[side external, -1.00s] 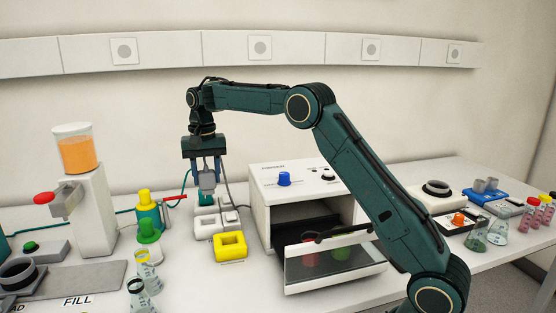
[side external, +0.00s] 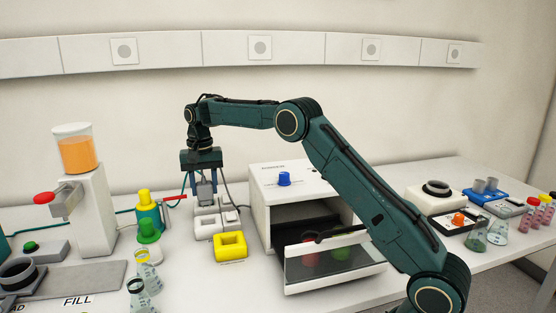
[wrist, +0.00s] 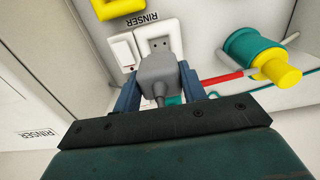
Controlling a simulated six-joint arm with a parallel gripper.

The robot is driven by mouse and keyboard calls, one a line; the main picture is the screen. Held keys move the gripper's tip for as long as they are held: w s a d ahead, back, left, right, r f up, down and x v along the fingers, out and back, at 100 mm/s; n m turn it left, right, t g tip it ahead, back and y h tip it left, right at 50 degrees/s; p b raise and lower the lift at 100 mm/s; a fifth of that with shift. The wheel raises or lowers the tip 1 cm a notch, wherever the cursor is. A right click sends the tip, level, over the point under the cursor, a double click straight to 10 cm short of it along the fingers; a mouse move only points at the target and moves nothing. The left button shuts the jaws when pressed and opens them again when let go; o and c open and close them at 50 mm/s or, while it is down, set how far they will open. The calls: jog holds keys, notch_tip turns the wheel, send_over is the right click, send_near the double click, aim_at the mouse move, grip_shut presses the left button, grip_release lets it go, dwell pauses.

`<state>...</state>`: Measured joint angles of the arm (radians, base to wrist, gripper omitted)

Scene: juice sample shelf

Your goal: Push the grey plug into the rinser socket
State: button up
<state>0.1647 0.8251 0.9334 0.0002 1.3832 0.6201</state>
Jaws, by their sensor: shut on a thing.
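My gripper (side external: 204,187) points down and is shut on the grey plug (side external: 205,193). In the wrist view the grey plug (wrist: 158,72) sits between my blue fingers, with its cord trailing toward the camera. The rinser socket (wrist: 158,37) is a white block with dark slots, next to a "RINSER" label. The plug is right by the socket's slotted face in the wrist view, and slots still show beyond its front edge. In the side view the plug is low over the white socket blocks (side external: 208,228). I cannot tell whether the plug touches the socket.
A white rocker switch (wrist: 124,50) stands beside the socket.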

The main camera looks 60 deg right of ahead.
aim_at(205, 196)
jog(key=shift+f, duration=1.75)
jog(key=shift+f, duration=2.25)
dwell(1.4)
jog(key=o, duration=1.1)
jog(key=shift+r, duration=0.1)
notch_tip(205, 196, up, 14)
jog(key=shift+f, duration=0.15)
